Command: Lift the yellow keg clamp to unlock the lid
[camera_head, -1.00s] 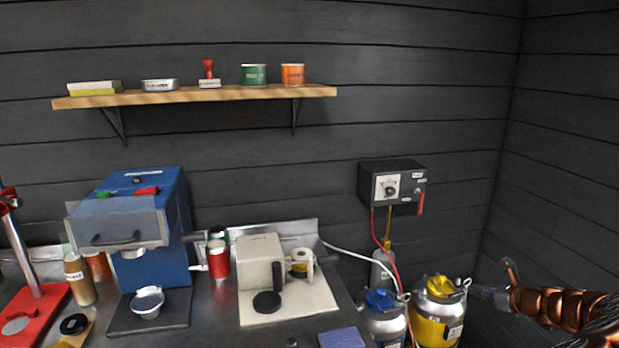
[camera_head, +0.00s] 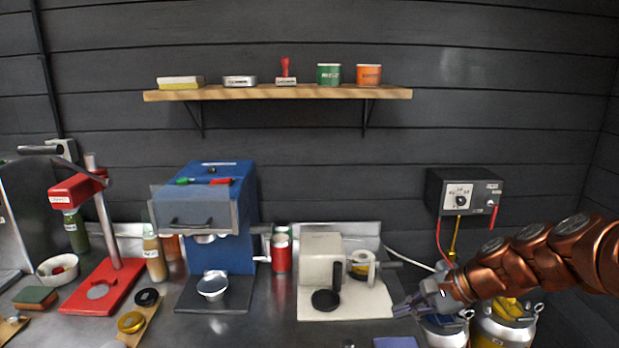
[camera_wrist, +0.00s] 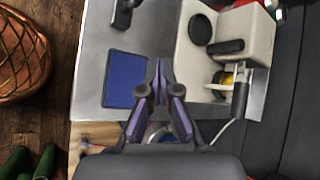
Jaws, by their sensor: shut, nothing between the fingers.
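The yellow keg (camera_head: 503,328) stands at the lower right in the head view, with a yellow clamp part (camera_head: 512,308) on its top, partly hidden under my copper-coloured arm. A second keg (camera_head: 446,336) with a blue top stands left of it, also partly covered by my arm. My gripper (camera_head: 405,309) is shut and empty, pointing left above the counter's right end, left of the yellow keg and apart from its clamp. In the wrist view my gripper (camera_wrist: 160,72) shows its fingers together; the yellow clamp cannot be made out there.
A blue pad (camera_wrist: 125,80) lies on the counter. A cream machine (camera_head: 321,264) with a black lid stands on a white board. A control box (camera_head: 463,193) with a red hose hangs above the kegs. A basket (camera_wrist: 20,60) sits on the wooden floor.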

